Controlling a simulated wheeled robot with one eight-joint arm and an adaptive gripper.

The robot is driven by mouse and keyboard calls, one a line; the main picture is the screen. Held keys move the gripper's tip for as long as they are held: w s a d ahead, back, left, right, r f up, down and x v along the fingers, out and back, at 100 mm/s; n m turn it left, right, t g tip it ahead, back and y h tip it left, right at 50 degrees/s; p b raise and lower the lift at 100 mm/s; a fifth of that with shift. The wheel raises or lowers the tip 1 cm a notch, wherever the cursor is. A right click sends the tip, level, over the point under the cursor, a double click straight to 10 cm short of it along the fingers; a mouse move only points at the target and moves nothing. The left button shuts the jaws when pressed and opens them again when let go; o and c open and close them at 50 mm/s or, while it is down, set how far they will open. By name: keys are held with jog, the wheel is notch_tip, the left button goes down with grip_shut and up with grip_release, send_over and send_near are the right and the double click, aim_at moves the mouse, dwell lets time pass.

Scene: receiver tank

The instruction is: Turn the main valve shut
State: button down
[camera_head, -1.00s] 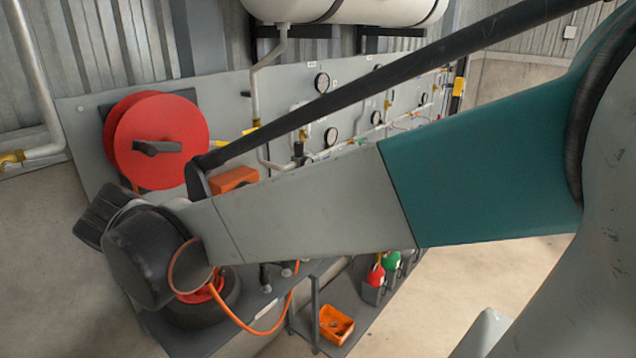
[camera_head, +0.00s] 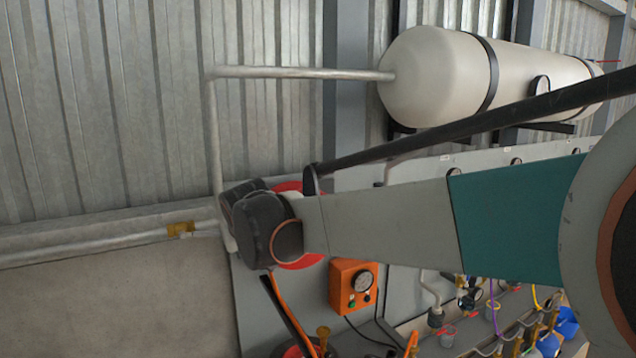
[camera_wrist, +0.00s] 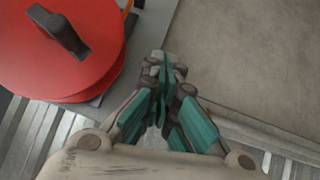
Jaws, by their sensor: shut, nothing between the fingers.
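My gripper (camera_wrist: 163,68) points away from the wrist camera with its fingers together and nothing between them. In the wrist view a large red disc (camera_wrist: 60,75) with a black handle (camera_wrist: 62,32) is at the upper left, beside my gripper and apart from its fingertips. In the head view my dark wrist covers most of the red disc (camera_head: 312,262) and hides the gripper's fingers. A brass fitting (camera_head: 180,229) sits on the grey pipe (camera_head: 110,240) along the wall at the left, apart from my wrist. I cannot tell which part is the main valve.
A white tank (camera_head: 435,75) hangs on the wall at the upper right, with a pipe (camera_head: 300,73) running left and down. An orange box with a gauge (camera_head: 352,287) is on the panel below my arm. Several small fittings and blue items crowd the lower right.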

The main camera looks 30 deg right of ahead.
jog(key=w+a+r+m+y+p, duration=0.1)
jog(key=w+r+p, duration=0.3)
jog(key=r, duration=0.2)
jog(key=w+a+r+y+p, duration=0.1)
jog(key=w+r+p, duration=0.3)
jog(key=r, duration=0.3)
jog(key=p, duration=0.2)
send_over(202, 234)
jog(key=d, duration=0.3)
notch_tip(202, 234, down, 7)
jog(key=f, duration=0.3)
jog(key=shift+s+a+f+m+y, duration=0.1)
jog(key=shift+s+f+m+y, duration=0.2)
jog(key=shift+f, duration=0.1)
jog(key=shift+w+f, duration=0.1)
jog(key=shift+f, duration=0.05)
jog(key=shift+f+b, duration=0.15)
jog(key=shift+b, duration=0.25)
